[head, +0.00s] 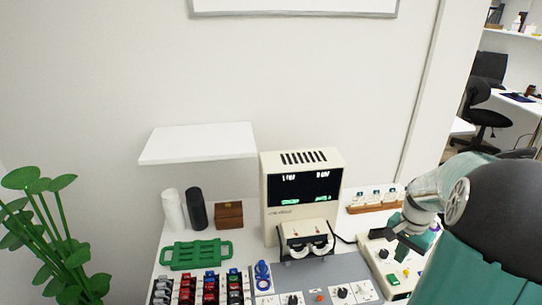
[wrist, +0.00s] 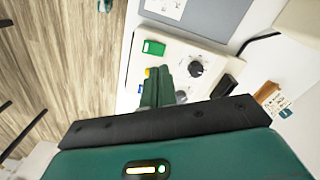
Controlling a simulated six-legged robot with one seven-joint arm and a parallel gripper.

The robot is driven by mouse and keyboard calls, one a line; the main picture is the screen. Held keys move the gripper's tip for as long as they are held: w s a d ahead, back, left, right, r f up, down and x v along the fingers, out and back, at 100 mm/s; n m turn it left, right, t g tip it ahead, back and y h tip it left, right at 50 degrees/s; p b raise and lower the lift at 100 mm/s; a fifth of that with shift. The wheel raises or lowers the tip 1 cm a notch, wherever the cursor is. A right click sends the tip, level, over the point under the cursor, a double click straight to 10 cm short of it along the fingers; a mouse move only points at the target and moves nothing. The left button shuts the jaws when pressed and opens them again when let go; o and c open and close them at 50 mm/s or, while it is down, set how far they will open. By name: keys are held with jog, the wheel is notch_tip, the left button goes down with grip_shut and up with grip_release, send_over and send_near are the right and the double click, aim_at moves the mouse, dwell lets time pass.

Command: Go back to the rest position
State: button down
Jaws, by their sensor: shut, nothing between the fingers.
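My gripper (head: 402,243) is at the right of the head view, above the cream control panel (head: 372,247) at the table's right side. In the wrist view its green fingers (wrist: 158,85) are together with nothing between them. They cover part of the panel (wrist: 178,50), near a black knob (wrist: 196,69) and a yellow button. A green button (wrist: 154,47) shows just beyond the fingertips. I cannot tell whether the fingers touch the panel.
A cream device with a dark screen (head: 304,190) stands mid-table. A white shelf (head: 198,143) hangs on the wall. A green tray (head: 196,255), two cylinders and a brown box (head: 229,215) stand left. A plant (head: 50,235) is far left. A wooden rack (head: 375,206) stands behind the panel.

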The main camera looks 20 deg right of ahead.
jog(key=w+a+r+n+t+h, duration=0.15)
jog(key=a+r+n, duration=0.35)
jog(key=a, duration=0.5)
jog(key=w+a+r+n+t+h, duration=0.1)
jog(key=w+a+r+n, duration=0.15)
jog(key=a+r, duration=0.55)
jog(key=s+a+r+n+t+y, duration=0.1)
jog(key=s+a+n, duration=0.2)
jog(key=a, duration=0.6)
jog(key=s+a+r+n+t+y, duration=0.1)
jog(key=s+a+n, duration=0.3)
jog(key=a, duration=0.5)
jog(key=shift+r+t, duration=0.35)
jog(key=shift+t, duration=0.2)
jog(key=shift+y, duration=0.25)
